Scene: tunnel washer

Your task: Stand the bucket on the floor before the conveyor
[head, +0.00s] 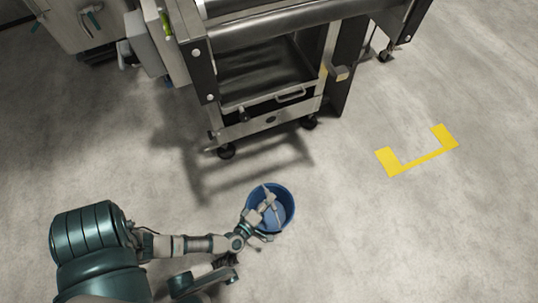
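The blue bucket (285,212) is upright or nearly so, its open mouth facing up at me, below the middle of the head view. My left gripper (264,210) is at its near left rim, with grey finger parts over the mouth; it looks shut on the bucket, though its fingertips are partly hard to make out. I cannot tell whether the bucket's base touches the floor. The conveyor (270,118), a dark metal frame on casters, stands beyond the bucket, with bare floor between them. My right gripper is not in view.
A yellow corner-bracket marking (420,160) lies on the grey floor to the right. A grey cabinet (85,20) stands at the upper left. A small tab (341,73) juts from the conveyor's right side. The floor at right and front is clear.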

